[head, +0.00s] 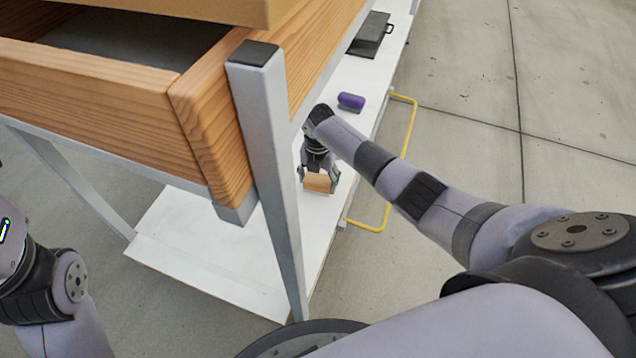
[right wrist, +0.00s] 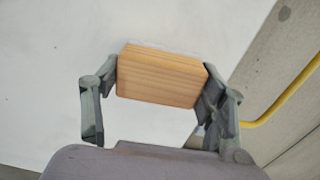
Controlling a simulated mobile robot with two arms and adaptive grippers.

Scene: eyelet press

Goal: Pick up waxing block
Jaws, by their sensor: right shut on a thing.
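The waxing block is a small light-wood block (head: 317,183) over the white lower shelf (head: 215,250) of the bench. It also shows in the right wrist view (right wrist: 160,77), between the two fingers. My right gripper (head: 318,182) is shut on the block, one finger on each short end. I cannot tell whether the block touches the shelf. My left gripper is out of view; only part of my left arm shows at the left edge.
A wooden drawer box (head: 100,110) and a grey metal leg (head: 268,150) stand close to my right arm. A purple cylinder (head: 351,102) and a dark flat case (head: 371,35) lie farther along the shelf. A yellow rail (head: 408,140) runs along its right side.

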